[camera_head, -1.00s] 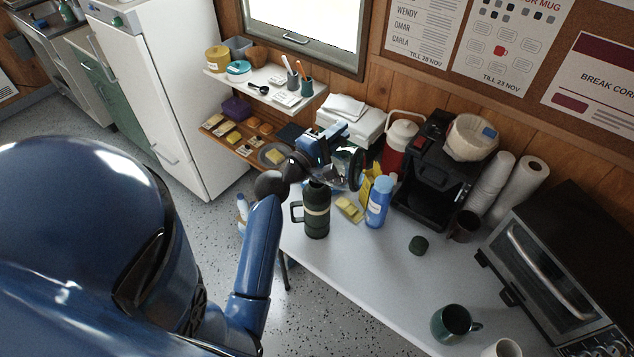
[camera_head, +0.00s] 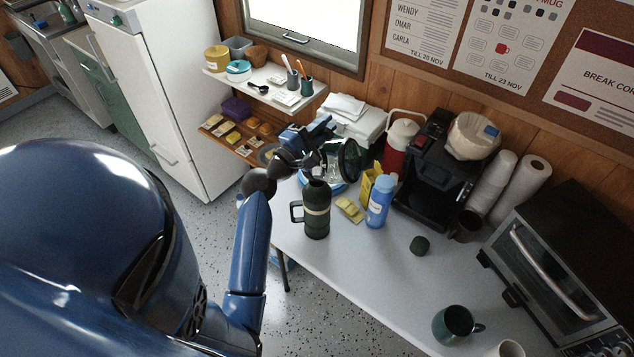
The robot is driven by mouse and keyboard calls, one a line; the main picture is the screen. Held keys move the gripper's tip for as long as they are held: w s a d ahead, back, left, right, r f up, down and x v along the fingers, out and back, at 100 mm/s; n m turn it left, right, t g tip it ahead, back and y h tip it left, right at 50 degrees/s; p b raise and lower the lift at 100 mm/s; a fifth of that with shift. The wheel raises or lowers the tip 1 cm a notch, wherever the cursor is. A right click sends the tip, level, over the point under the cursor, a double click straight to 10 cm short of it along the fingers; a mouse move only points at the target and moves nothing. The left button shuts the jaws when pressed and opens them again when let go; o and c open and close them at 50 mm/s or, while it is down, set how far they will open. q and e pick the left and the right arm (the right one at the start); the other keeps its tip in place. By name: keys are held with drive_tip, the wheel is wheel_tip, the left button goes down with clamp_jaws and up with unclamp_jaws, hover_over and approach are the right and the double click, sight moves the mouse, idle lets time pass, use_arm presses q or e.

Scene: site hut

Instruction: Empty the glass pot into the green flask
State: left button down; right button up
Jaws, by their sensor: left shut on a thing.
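The dark green flask (camera_head: 316,213) stands upright near the table's left edge, with its handle to the left and its top uncapped. My left gripper (camera_head: 318,145) is shut on the glass pot (camera_head: 332,168), behind and just above the flask. The pot is tilted, with its dark round end to the right and clear glass below the gripper. I cannot tell whether its spout lines up with the flask's mouth or whether liquid is running. A dark green cap (camera_head: 419,245) lies on the table to the right. My right gripper is not in view.
A blue bottle (camera_head: 378,203), yellow packet (camera_head: 367,181) and yellow sponge-like piece (camera_head: 350,209) are close right of the flask. The coffee machine (camera_head: 430,180) and red-white jug (camera_head: 399,143) stand behind. A green mug (camera_head: 453,324) is at the front right; the middle table is clear.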

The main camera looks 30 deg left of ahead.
sight(350, 143)
use_arm(q)
drive_tip(key=d+m, duration=0.1)
drive_tip(key=d, duration=0.1)
drive_tip(key=d+m+g+p, duration=0.1)
drive_tip(key=d, duration=0.1)
drive_tip(key=w+d+m+p, duration=0.1)
drive_tip(key=d+m, duration=0.1)
drive_tip(key=shift+f, duration=0.3)
drive_tip(key=shift+w+d+f+m+g, duration=0.1)
drive_tip(key=shift+d+f+m+g, duration=0.15)
drive_tip(key=shift+f+m+g, duration=0.05)
drive_tip(key=shift+w+d+f+m+p, duration=0.15)
drive_tip(key=shift+d+f+m+p, duration=0.2)
drive_tip(key=shift+d+m+p, duration=0.25)
drive_tip(key=w+d+f+m+g+y+b, duration=0.1)
drive_tip(key=d+f+m+g+y+b, duration=0.1)
drive_tip(key=d+f+m, duration=0.4)
drive_tip(key=w+d+f+m+g+y+b, duration=0.1)
drive_tip(key=d+f+m+g+y+b, duration=0.1)
drive_tip(key=d+f+m+y, duration=0.2)
drive_tip(key=shift+w+d+f+m, duration=0.35)
drive_tip(key=shift+d+f+m, duration=1.55)
drive_tip(key=shift+f, duration=1.8)
drive_tip(key=shift+d+n, duration=0.4)
